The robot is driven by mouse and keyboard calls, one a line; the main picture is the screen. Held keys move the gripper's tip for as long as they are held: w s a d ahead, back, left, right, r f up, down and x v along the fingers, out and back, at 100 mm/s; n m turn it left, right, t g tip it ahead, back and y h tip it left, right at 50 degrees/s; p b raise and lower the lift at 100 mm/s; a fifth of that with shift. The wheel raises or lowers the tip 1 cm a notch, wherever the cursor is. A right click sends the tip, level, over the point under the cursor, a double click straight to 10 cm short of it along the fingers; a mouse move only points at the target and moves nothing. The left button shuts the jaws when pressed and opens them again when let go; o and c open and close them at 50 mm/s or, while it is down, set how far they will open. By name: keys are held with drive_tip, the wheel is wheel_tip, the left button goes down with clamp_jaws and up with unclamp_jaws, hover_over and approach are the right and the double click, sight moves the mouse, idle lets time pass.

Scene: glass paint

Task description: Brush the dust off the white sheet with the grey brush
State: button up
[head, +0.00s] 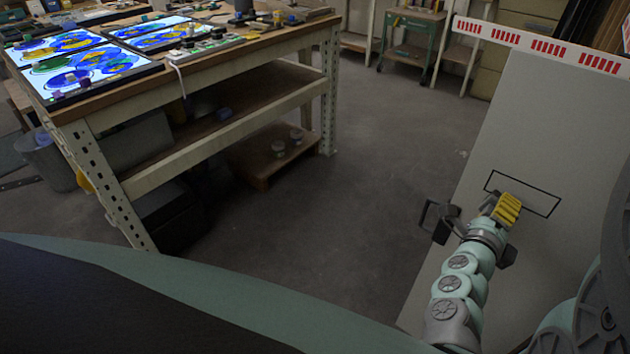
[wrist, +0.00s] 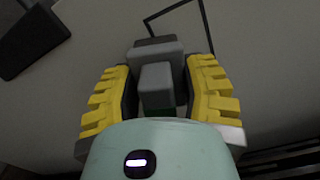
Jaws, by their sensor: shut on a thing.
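My gripper (head: 507,208) is over a pale grey tabletop at the right of the head view, beside a thin black rectangle outline (head: 535,192). In the wrist view, my gripper (wrist: 160,72) has its yellow fingers shut on the grey brush (wrist: 157,85). The brush's far end lies close to the outline (wrist: 178,10); I cannot tell if it touches the surface. In the head view the brush is hidden by the fingers. I cannot make out a separate white sheet or any dust.
Red bars on a white strip (head: 538,44) edge the far side of the pale tabletop (head: 490,130). A dark object (wrist: 30,38) shows at upper left in the wrist view. A wooden workbench (head: 250,48) with bright blue glass panels (head: 80,70) stands left; open floor lies between.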

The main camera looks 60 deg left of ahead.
sight(523, 209)
drive_tip(key=shift+w+a, duration=0.1)
drive_tip(key=shift+w, duration=0.5)
drive_tip(key=shift+w+d+f+b, duration=0.1)
drive_tip(key=shift+d+b, duration=0.4)
drive_tip(key=shift+d, duration=0.05)
drive_tip(key=shift+w+d+b, duration=0.15)
drive_tip(key=shift+d+b, duration=0.2)
drive_tip(key=shift+d, duration=0.4)
drive_tip(key=shift+w+d+b, duration=0.15)
drive_tip(key=shift+d+b, duration=0.15)
drive_tip(key=shift+d, duration=0.4)
drive_tip(key=shift+w, duration=0.15)
drive_tip(key=shift+a, duration=0.1)
drive_tip(key=shift+s+a, duration=0.2)
drive_tip(key=shift+a, duration=0.45)
drive_tip(key=shift+s+a, duration=0.2)
drive_tip(key=shift+a, duration=0.5)
drive_tip(key=shift+s+a, duration=0.2)
drive_tip(key=shift+a, duration=0.45)
drive_tip(key=shift+b, duration=0.3)
